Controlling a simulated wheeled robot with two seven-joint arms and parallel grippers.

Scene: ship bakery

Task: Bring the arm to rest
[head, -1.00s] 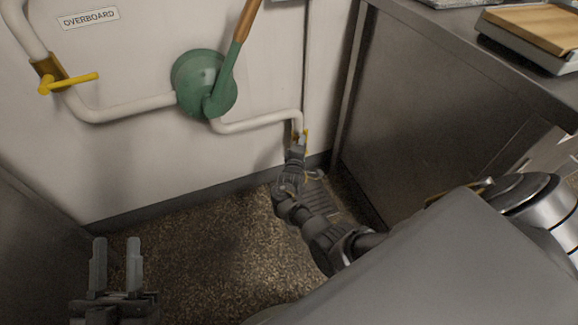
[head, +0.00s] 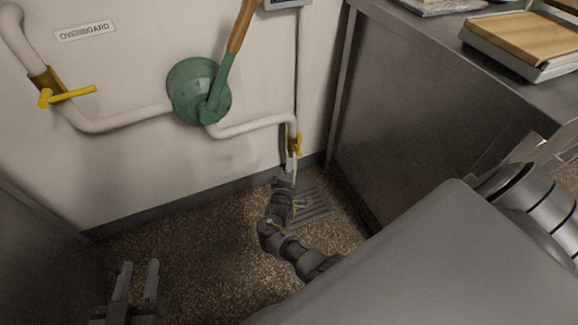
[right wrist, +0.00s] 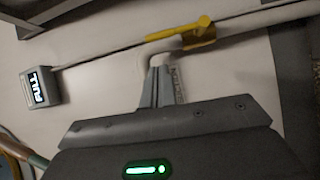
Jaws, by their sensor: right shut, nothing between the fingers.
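My right gripper (head: 291,168) is shut and empty, just below the yellow valve handle (head: 298,145) at the low end of the white pipe. In the right wrist view its closed fingers (right wrist: 158,88) point toward the pipe bend, with the yellow handle (right wrist: 180,32) above them. I cannot tell whether the fingers touch the pipe. My left gripper (head: 137,283) is open and empty at the bottom left of the head view, above the floor.
A green pump (head: 196,92) with a wooden-handled lever is on the wall. Another yellow valve (head: 68,95) sits at left under an OVERBOARD sign (head: 85,31). A steel counter (head: 400,110) stands at right. A floor grate (head: 312,205) lies near my right arm. A display box (right wrist: 40,87) shows FULL.

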